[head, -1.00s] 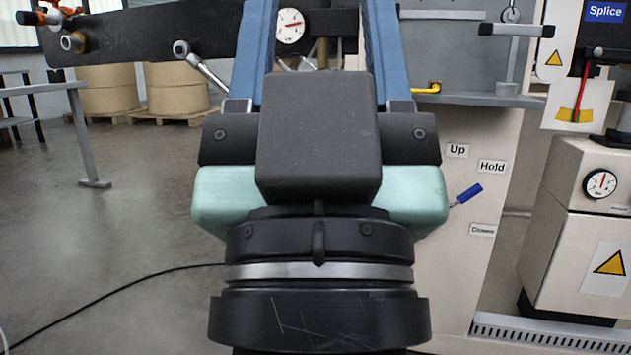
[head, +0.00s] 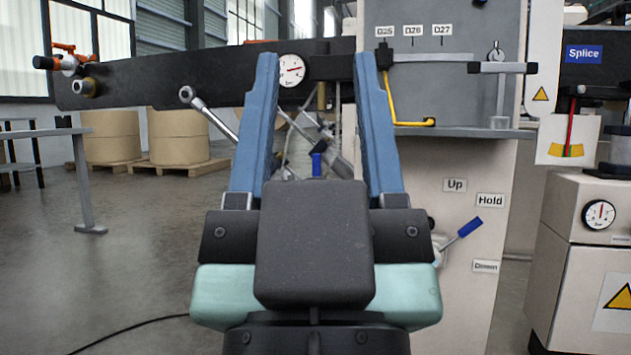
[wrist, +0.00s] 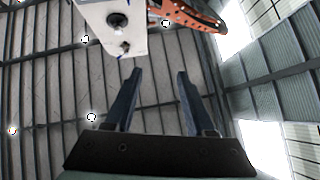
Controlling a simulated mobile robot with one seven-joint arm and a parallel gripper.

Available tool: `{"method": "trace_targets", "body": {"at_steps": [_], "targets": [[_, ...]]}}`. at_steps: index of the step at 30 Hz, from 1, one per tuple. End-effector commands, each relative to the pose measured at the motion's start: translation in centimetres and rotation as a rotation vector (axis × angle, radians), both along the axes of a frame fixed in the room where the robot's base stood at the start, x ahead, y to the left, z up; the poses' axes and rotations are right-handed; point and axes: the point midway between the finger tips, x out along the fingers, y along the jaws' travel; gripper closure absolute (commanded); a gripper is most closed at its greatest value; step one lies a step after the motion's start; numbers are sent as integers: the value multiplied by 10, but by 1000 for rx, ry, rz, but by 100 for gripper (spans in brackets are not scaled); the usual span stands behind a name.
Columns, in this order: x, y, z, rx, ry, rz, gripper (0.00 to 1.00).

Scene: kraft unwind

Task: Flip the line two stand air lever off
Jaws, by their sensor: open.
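My gripper (head: 315,58) is open and empty, its two blue fingers pointing up in the head view. It also shows in the wrist view (wrist: 159,72), with nothing between the fingers. Beyond the fingers, a dark arm carries a round gauge (head: 291,70) and an orange-handled valve (head: 68,52) at its left end. A small blue handle (head: 316,164) shows between the fingers, partly hidden behind my gripper. A blue-handled lever (head: 463,232) sits on the pale stand by Up, Hold and Down labels, tilted up to the right. No label shows which is the line two air lever.
A yellow bent handle or pipe (head: 412,122) lies on the stand's ledge below the D25 to D27 labels. A white cabinet (head: 565,260) with a gauge stands at right. Paper rolls (head: 179,135) on pallets and a grey table (head: 75,140) stand at left, with open floor between.

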Motion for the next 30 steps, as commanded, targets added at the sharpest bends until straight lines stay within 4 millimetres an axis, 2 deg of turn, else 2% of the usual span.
{"method": "trace_targets", "body": {"at_steps": [1, 5, 9, 14, 30], "targets": [[0, 0, 0, 0, 0, 0, 50], [0, 0, 5, 0, 0, 0, 74], [0, 0, 25, 1, 1, 1, 99], [0, 0, 68, 1, 1, 1, 100], [0, 0, 256, 7, 1, 9, 100]]}}
